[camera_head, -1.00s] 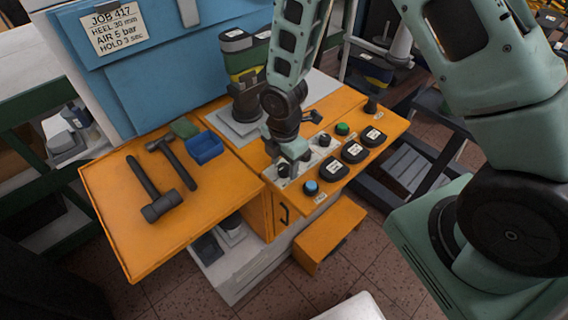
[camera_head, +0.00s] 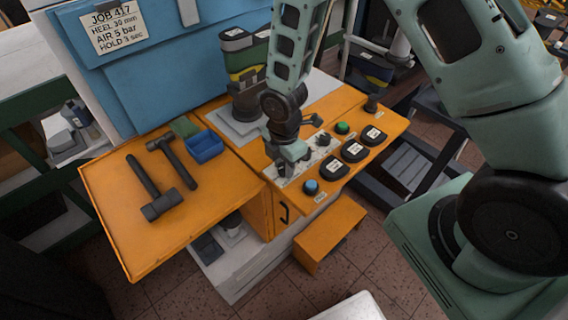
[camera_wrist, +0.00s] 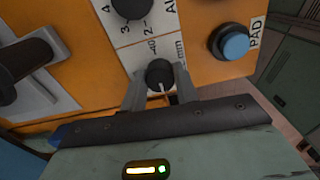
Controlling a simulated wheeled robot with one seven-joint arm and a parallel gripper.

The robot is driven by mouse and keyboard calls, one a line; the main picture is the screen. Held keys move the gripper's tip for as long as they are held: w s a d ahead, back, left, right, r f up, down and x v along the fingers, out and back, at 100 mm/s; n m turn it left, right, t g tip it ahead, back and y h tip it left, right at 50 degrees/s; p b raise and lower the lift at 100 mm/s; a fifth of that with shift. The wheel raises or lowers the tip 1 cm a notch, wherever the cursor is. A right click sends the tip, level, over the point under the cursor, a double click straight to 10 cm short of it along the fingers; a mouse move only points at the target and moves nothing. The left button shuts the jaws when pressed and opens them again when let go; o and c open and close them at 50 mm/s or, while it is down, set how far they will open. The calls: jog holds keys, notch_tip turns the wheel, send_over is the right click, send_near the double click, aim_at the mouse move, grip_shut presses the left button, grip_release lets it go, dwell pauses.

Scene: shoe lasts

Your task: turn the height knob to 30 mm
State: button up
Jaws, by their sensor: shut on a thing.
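The height knob (camera_wrist: 160,74) is small, round and black, on a white strip marked "40" and "mm" in the wrist view. A white pointer line shows on the knob's near side; the number it points to is hidden or unreadable. My gripper (camera_wrist: 160,88) is shut on the knob, with one grey finger on each side. In the head view my gripper (camera_head: 287,166) is down at the left end of the control panel (camera_head: 317,170) and hides the knob. The job card (camera_head: 116,28) reads "HEEL 30 mm".
A second black knob (camera_wrist: 132,5) lies just beyond, and a blue button (camera_wrist: 234,42) beside it on the right. The head view shows a green button (camera_head: 342,128) and several black gauges or labelled pads (camera_head: 354,151). Hammers (camera_head: 162,206) and a blue bin (camera_head: 205,146) lie left.

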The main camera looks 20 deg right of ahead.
jog(key=m+b, duration=0.1)
jog(key=m, duration=0.3)
jog(key=shift+m, duration=0.3)
jog(key=m, duration=0.4)
jog(key=m+b, duration=0.1)
jog(key=m, duration=0.4)
jog(key=shift+m, duration=1.8)
jog(key=o, duration=1)
